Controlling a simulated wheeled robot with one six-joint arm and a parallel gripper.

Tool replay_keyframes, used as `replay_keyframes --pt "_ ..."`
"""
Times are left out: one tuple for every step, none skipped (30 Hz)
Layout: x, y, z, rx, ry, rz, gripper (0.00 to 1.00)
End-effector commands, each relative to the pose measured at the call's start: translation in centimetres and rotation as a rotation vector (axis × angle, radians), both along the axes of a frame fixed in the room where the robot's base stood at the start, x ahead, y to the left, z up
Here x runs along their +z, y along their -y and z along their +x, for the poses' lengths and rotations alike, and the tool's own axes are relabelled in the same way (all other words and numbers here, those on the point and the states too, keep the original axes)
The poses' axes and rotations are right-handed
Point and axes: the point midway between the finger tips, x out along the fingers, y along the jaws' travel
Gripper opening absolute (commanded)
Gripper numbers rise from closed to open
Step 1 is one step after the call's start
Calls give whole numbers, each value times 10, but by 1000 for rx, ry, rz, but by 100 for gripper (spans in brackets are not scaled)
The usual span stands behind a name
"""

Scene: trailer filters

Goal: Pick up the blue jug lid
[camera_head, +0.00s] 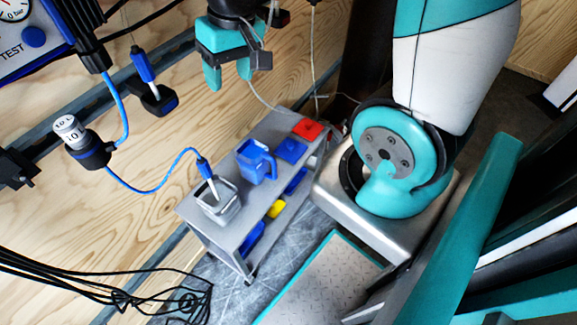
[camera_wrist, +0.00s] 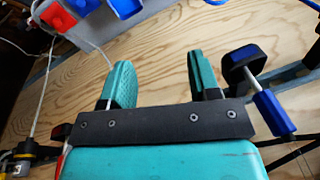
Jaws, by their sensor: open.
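The blue jug lid (camera_head: 290,150) lies flat on the top of a grey cart (camera_head: 232,238), between a blue jug (camera_head: 256,161) and a red lid (camera_head: 307,129). My gripper (camera_head: 228,81) is open and empty, up and left of the lid in the head view, in front of the plywood wall and apart from the cart. In the wrist view, my gripper's two teal fingers (camera_wrist: 159,60) stand apart with nothing between them. Red and blue pieces (camera_wrist: 55,17) show cut off at the top left there; I cannot tell surely which is the lid.
A grey open container (camera_head: 214,203) with a blue-handled tool in it stands at the cart's near end. Blue and yellow items (camera_head: 276,208) lie on the lower shelf. A blue hose (camera_head: 150,190) and a wall rail (camera_head: 110,90) are at left. Thin cables hang near my gripper.

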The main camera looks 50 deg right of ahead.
Motion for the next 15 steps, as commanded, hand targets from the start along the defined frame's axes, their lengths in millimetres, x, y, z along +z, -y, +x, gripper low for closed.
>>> replay_keyframes --pt "-59 27 9 -97 -21 -25 56" --pt "-77 41 13 -151 -29 -41 56" --pt "-101 62 19 -225 -43 -61 56" --pt "-118 79 22 -288 -58 -72 56" --pt "-128 94 25 -343 -71 -78 56" --pt "-141 111 27 -407 -90 -83 56" --pt "-153 122 27 -452 -102 -88 56" --pt "-164 133 27 -494 -112 -91 56" --pt "-177 146 26 -543 -127 -96 56" --pt "-186 155 25 -576 -136 -98 56" --pt "-194 163 24 -604 -144 -102 56" --pt "-202 171 23 -635 -153 -105 56" --pt "-207 176 22 -654 -157 -106 56" --pt "-212 179 21 -668 -161 -108 56" --pt "-217 183 20 -681 -165 -109 56"
